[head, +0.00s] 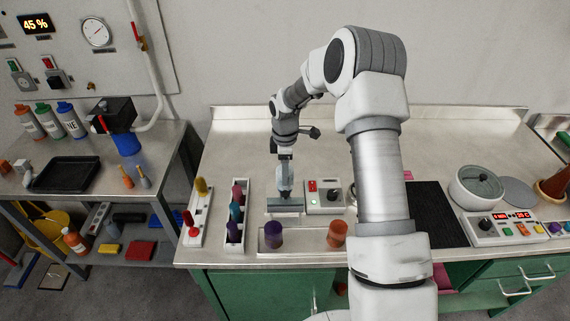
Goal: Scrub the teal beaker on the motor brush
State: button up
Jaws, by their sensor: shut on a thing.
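My gripper (285,193) points down over the middle of the bench, just above a low grey block (285,206). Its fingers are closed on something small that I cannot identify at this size. A teal piece (236,212) shows in a white rack (230,249) left of the gripper, between a magenta and a purple one. I cannot tell whether it is the teal beaker. A control box (325,197) with red and green buttons and a dial stands right of the gripper. It may belong to the motor brush; no bristles are clear.
A purple vessel (273,235) and an orange one (337,234) stand in a shallow tray (305,246) in front of the gripper. A rack with yellow and red pieces (201,210) is further left. A black mat (436,214) lies right of my arm. The back of the bench is clear.

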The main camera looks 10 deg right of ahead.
jog(key=shift+r+p, duration=1.6)
jog(key=shift+r, duration=1.4)
jog(key=shift+d, duration=0.1)
